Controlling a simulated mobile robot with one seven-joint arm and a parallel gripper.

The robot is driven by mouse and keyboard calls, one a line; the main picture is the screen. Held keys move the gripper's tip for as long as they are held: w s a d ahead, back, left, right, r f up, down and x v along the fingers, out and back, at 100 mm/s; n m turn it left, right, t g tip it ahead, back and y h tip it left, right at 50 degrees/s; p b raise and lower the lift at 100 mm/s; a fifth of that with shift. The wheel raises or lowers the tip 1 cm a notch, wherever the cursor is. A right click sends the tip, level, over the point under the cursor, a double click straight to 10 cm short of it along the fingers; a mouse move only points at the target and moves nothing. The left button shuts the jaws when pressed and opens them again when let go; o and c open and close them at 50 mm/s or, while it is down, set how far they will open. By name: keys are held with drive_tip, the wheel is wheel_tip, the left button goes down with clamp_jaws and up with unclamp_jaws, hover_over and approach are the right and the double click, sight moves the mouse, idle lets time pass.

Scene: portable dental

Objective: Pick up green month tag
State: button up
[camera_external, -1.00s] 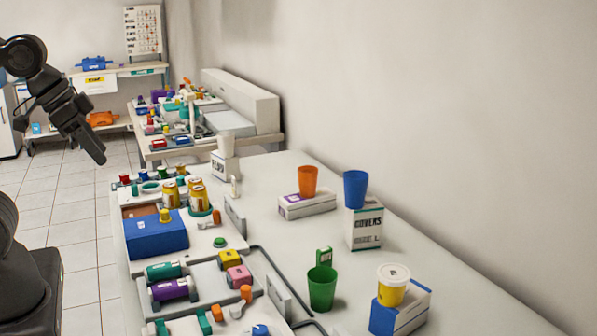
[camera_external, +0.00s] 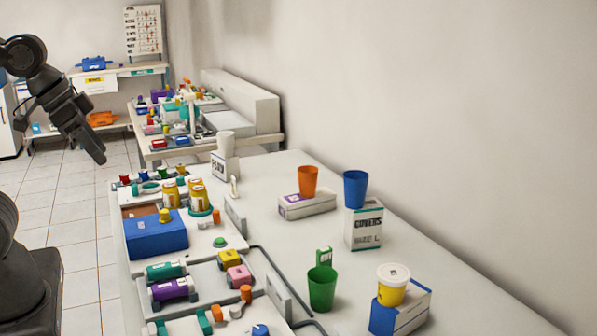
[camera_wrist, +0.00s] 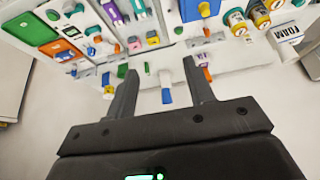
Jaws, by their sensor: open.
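A small green tag (camera_external: 324,256) with a pale mark stands upright at the green cup (camera_external: 322,287) on the long white counter in the external view. It looks like the month tag; its lower part is hidden by the cup. I cannot make it out for sure in the wrist view. My gripper (camera_external: 98,154) hangs at the left in the external view, over the floor and well away from the tag. In the wrist view its two fingers (camera_wrist: 162,80) are apart, with nothing held between them.
An orange cup (camera_external: 308,180) and a blue cup (camera_external: 355,188) stand on boxes farther back. A yellow lidded cup (camera_external: 392,286) stands on a blue-and-white box right of the green cup. A blue box (camera_external: 155,238), jars and coloured pieces crowd the counter's left side.

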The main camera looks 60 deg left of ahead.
drive_tip(key=shift+c, duration=0.8)
